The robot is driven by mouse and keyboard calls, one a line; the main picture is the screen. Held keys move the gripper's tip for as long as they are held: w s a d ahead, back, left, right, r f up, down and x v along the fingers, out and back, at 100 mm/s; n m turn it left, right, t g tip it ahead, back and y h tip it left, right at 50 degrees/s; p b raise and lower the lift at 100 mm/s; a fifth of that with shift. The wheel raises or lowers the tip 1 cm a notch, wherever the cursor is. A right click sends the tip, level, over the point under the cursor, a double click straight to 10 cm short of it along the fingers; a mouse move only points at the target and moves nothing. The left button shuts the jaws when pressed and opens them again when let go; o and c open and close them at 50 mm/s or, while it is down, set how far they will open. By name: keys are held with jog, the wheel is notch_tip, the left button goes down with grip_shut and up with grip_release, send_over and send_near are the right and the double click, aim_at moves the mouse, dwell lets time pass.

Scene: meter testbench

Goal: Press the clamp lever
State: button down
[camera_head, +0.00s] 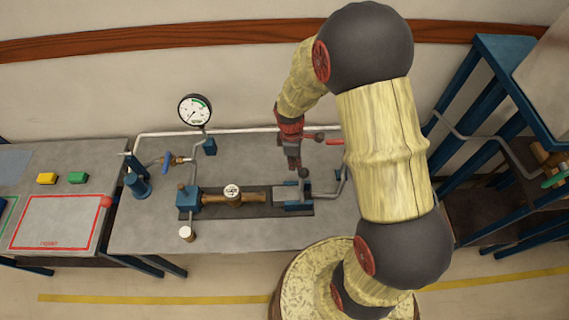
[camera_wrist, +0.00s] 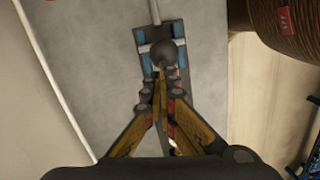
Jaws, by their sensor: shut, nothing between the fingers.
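The clamp (camera_head: 293,197) is a blue and grey block at the right end of the dark fixture on the bench. Its lever ends in a dark round knob (camera_head: 305,173), which also shows large in the wrist view (camera_wrist: 163,52), above the blue clamp parts. My gripper (camera_head: 294,167) is shut and empty, pointing down over the clamp, close beside the knob. In the wrist view its fingertips (camera_wrist: 161,76) meet just below the knob. I cannot tell whether they touch it. Much of the lever's arm is hidden.
A brass meter (camera_head: 232,195) lies in the fixture left of the clamp. A pressure gauge (camera_head: 195,110) and a blue-handled valve (camera_head: 168,160) stand behind and left. A pipe with a red handle (camera_head: 333,141) is close right of my gripper. A side table (camera_head: 60,220) stands left.

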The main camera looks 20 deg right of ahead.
jog(key=s+d+f, duration=0.1)
jog(key=s+d, duration=0.2)
jog(key=d, duration=0.6)
jog(key=shift+s, duration=0.15)
dwell(0.4)
jog(key=d+r, duration=0.4)
jog(key=r, duration=0.6)
jog(key=shift+s+r, duration=0.2)
jog(key=shift+r, duration=0.2)
dwell(0.3)
